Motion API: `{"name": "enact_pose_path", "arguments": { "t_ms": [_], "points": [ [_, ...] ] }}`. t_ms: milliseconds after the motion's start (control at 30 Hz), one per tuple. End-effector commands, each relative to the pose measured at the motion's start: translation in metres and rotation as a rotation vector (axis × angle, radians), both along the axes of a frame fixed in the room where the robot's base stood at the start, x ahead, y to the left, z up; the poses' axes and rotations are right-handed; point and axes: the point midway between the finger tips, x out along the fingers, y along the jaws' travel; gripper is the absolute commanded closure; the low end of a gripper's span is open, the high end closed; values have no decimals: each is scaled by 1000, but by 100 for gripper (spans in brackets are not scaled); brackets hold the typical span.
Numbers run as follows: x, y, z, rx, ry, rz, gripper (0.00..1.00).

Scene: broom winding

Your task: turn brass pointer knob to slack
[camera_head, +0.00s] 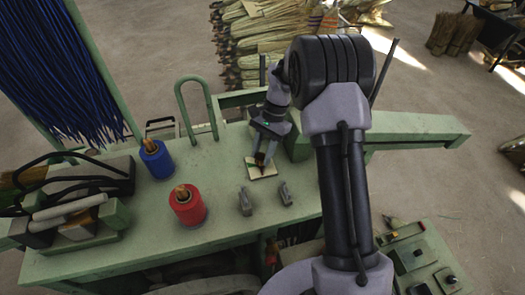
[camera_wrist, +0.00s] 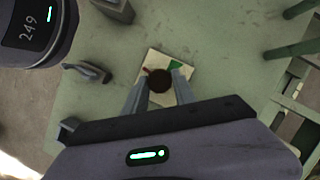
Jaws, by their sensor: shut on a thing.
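The brass pointer knob (camera_wrist: 158,80) shows in the wrist view as a dark round shape between my fingertips. It sits over a pale square plate (camera_wrist: 153,57) with a green mark at the upper right and a red mark at the left. In the head view the plate (camera_head: 268,172) lies on the green bench, and my gripper (camera_head: 260,158) reaches down onto its middle. My gripper, also in the wrist view (camera_wrist: 159,84), is shut on the knob. The way the knob's pointer faces cannot be made out.
Two grey upright brackets (camera_head: 245,202) (camera_head: 285,194) stand just in front of the plate. A red spool (camera_head: 187,209) and a blue spool (camera_head: 157,161) stand to the left. A green hoop (camera_head: 181,100) rises behind. Bare bench top lies between the spools and the plate.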

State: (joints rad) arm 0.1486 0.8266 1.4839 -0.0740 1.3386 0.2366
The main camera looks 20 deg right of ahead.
Motion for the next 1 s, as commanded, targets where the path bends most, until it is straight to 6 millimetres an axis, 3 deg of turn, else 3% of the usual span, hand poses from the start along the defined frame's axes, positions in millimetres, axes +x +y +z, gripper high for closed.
{"name": "enact_pose_path", "arguments": {
  "t_ms": [333,900,933,1000],
  "points": [
    [0,1,0,0,1,136,100],
    [0,1,0,1,1,164,100],
    [0,1,0,1,1,164,64],
    [0,1,0,1,1,164,50]
  ]
}}
